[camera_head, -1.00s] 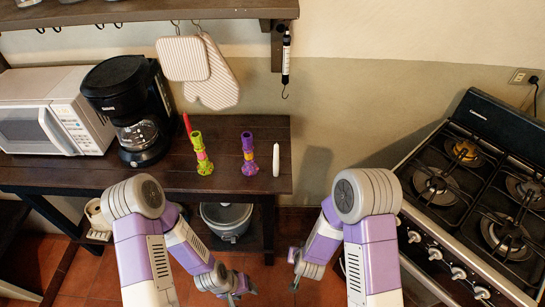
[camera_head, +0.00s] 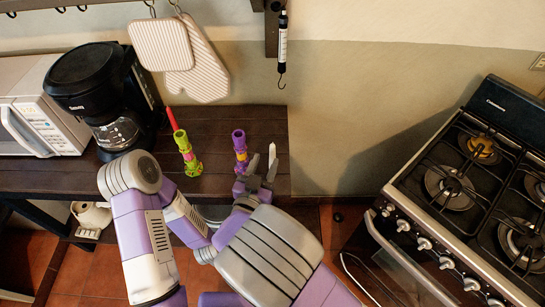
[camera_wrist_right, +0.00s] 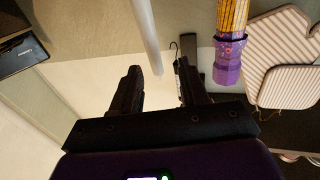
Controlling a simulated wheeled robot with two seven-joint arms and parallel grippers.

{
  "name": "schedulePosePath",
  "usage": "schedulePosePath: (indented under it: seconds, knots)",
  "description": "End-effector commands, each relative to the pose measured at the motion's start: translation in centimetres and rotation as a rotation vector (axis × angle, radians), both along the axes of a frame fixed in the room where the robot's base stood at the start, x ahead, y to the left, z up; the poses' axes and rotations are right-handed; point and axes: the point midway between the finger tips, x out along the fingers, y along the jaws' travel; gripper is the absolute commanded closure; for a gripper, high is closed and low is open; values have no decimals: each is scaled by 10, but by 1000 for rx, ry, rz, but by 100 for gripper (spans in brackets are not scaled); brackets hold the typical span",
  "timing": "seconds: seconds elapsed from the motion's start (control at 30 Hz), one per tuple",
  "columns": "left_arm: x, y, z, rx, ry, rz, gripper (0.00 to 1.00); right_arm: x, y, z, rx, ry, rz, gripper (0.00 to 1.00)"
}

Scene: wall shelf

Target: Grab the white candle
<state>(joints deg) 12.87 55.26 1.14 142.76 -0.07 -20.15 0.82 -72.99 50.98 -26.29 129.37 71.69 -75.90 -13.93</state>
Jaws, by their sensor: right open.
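The white candle (camera_head: 272,151) stands upright near the right end of the dark shelf table (camera_head: 215,130), its lower part hidden by my right gripper (camera_head: 262,168) in the head view. The gripper is open and empty at the candle. In the right wrist view, the candle (camera_wrist_right: 147,35) shows at the top, just beyond the gap between the two dark fingers (camera_wrist_right: 159,70). Whether it is between the fingertips I cannot tell. My left gripper is hidden behind my right arm in the head view.
A stove (camera_head: 470,190) is at right.

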Motion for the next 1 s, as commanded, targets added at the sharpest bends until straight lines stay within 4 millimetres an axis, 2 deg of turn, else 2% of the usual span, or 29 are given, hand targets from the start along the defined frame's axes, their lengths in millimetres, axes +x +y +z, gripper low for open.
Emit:
schedulePosePath:
  seconds: [0.23, 0.37, 0.67, 0.93, 1.0]
  knots:
    - [0, 0, -11, 0, -1, 0, 44, 31, -18, -3, 0, 1, -4, 56]
    - [1, 0, -12, 0, -1, 0, 44, 46, -21, -3, 1, 2, 0, 56]
    - [1, 0, -12, 0, -1, 0, 44, 51, -23, -2, -1, 3, 0, 56]
    - [1, 0, -12, 0, -1, 0, 44, 51, -23, -2, 0, 3, 1, 97]
    - [1, 0, -12, 0, -1, 0, 44, 51, -23, -2, 0, 3, 1, 100]
